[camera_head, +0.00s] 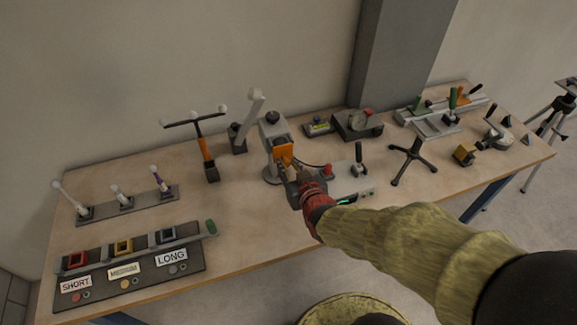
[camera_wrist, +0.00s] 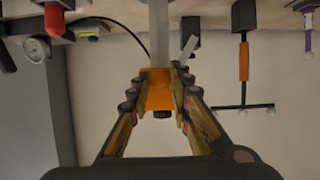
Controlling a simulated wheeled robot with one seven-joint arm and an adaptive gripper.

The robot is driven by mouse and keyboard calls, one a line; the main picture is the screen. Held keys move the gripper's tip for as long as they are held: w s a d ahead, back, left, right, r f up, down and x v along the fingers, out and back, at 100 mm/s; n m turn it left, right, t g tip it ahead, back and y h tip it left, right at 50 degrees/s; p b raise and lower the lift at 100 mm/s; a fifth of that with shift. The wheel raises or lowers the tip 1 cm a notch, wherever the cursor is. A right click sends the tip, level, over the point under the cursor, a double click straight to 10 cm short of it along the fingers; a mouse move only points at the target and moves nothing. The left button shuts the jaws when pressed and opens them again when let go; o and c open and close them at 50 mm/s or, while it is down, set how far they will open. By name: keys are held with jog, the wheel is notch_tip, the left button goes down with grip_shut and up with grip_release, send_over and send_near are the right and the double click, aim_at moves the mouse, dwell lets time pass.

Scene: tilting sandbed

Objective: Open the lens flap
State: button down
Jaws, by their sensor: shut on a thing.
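The orange lens flap (camera_head: 285,152) is on the front of a pale grey upright device (camera_head: 269,130) with a round base and a dark knob on top. My gripper (camera_head: 289,172) is at the flap, reaching in from the lower right. In the wrist view, the orange flap (camera_wrist: 158,92) lies between my two fingers, and my gripper (camera_wrist: 158,78) is shut on it. The device's grey post (camera_wrist: 158,30) rises behind the flap in that view. The flap's hinge and the lens cannot be made out.
A grey box with a red button (camera_head: 350,180) stands right of the device, close to my wrist. A dial gauge unit (camera_head: 357,123) is behind it. An orange-handled T-shaped tool (camera_head: 207,155) and a lever (camera_head: 245,120) stand to the left. The front middle of the wooden table (camera_head: 245,235) is clear.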

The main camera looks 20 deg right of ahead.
jog(key=shift+r+p, duration=0.15)
jog(key=shift+p, duration=0.35)
jog(key=g+p, duration=0.1)
jog(key=p, duration=0.1)
jog(key=r+g+p, duration=0.1)
jog(key=p, duration=0.2)
jog(key=s+r+g+p, duration=0.1)
jog(key=p, duration=0.2)
jog(key=shift+r+g, duration=0.15)
jog(key=shift+g, duration=0.15)
jog(key=g+p, duration=0.1)
jog(key=p, duration=0.2)
jog(key=r+g+p, duration=0.1)
jog(key=g+p, duration=0.1)
jog(key=p, duration=0.1)
jog(key=shift+s+r+p, duration=0.3)
notch_tip(320, 180, up, 5)
jog(key=g+p, duration=1.1)
jog(key=p, duration=0.4)
send_over(287, 163)
jog(key=s, duration=0.1)
jog(key=shift+f, duration=0.1)
jog(key=c, duration=1.6)
grip_release()
